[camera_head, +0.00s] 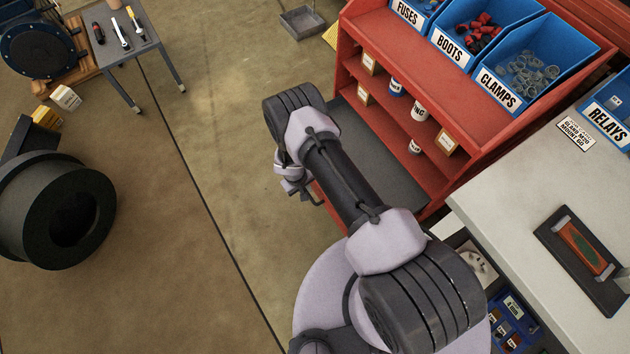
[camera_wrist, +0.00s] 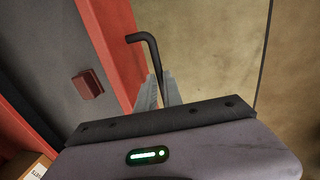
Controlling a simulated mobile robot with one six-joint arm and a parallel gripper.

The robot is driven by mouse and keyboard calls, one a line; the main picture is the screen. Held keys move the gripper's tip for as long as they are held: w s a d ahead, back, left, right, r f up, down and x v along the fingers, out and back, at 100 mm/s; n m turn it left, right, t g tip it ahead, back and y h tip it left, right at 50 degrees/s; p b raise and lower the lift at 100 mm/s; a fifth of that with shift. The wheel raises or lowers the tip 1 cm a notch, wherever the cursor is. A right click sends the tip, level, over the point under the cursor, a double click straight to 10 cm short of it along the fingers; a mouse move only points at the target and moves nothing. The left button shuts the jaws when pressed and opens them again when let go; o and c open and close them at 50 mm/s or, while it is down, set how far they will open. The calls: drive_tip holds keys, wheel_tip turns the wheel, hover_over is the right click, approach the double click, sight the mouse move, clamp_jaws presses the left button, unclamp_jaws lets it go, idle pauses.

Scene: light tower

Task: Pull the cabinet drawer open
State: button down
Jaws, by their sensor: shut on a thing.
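The red cabinet (camera_head: 455,85) stands right of my arm in the head view. Its drawer (camera_head: 390,155) juts out below the shelves, with a dark grey floor showing. In the wrist view the drawer (camera_wrist: 110,38) has a red front, and a small red block (camera_wrist: 88,85) lies inside. A black bent handle (camera_wrist: 150,42) runs along the outside of the front. My gripper (camera_wrist: 158,88) is shut on the handle, with a finger on either side. In the head view my arm hides part of the drawer, and the grip is unclear.
Blue bins (camera_head: 520,65) sit on top of the cabinet, and small cartons and cans on its shelves. A pale workbench (camera_head: 500,215) is at right. The floor left of my arm is clear as far as a black ring-shaped part (camera_head: 50,210) and a small table (camera_head: 125,65).

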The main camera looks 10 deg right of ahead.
drive_tip(key=shift+s+a, duration=0.15)
drive_tip(key=shift+a, duration=0.35)
drive_tip(key=c, duration=1.5)
unclamp_jaws()
drive_tip(key=shift+r, duration=0.1)
drive_tip(key=a+r+p, duration=0.1)
drive_tip(key=r+p, duration=0.2)
drive_tip(key=r, duration=0.5)
drive_tip(key=s+a+r+p, duration=0.1)
drive_tip(key=a+r+p, duration=0.1)
drive_tip(key=r, duration=0.7)
drive_tip(key=shift+p, duration=0.9)
